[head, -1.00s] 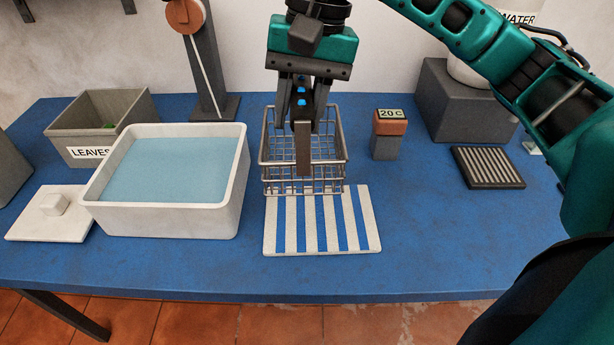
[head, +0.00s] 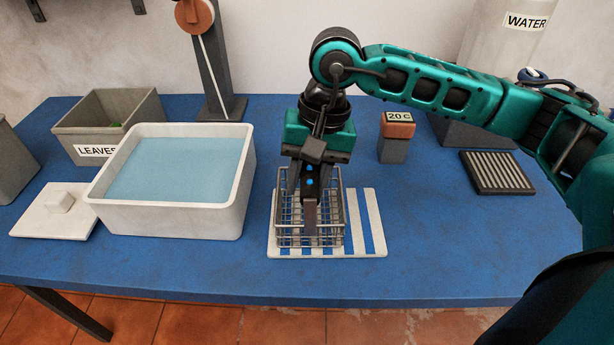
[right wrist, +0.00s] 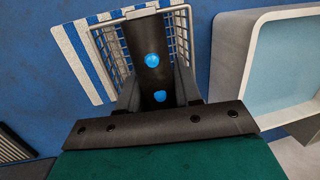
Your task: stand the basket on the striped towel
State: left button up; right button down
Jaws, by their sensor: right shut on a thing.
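The wire basket (head: 292,239) is over the left part of the striped towel (head: 377,232) in the head view. It looks upright, with its base on or just above the towel; I cannot tell whether they touch. The towel's right stripes are uncovered. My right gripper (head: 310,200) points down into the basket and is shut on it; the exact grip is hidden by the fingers. In the right wrist view, the basket's mesh (right wrist: 108,50) shows around the fingers, with the towel (right wrist: 72,55) beside it. My left gripper is not in view.
A white basin of bluish liquid (head: 236,212) stands close left of the basket. Further left are a white lid (head: 40,222) and a grey LEAVES bin (head: 75,133). A 20 C block (head: 393,148) and ribbed dark pad (head: 497,172) are to the right. The blue table's front right is clear.

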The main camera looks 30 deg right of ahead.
jog(key=shift+f+b, duration=0.2)
jog(key=shift+b, duration=0.15)
jog(key=c, duration=0.8)
grip_release()
jog(key=shift+r, duration=0.1)
jog(key=shift+r+p, duration=0.2)
jog(key=shift+p, duration=0.2)
jog(key=shift+r, duration=0.35)
jog(key=v, duration=1.1)
jog(key=shift+r, duration=0.1)
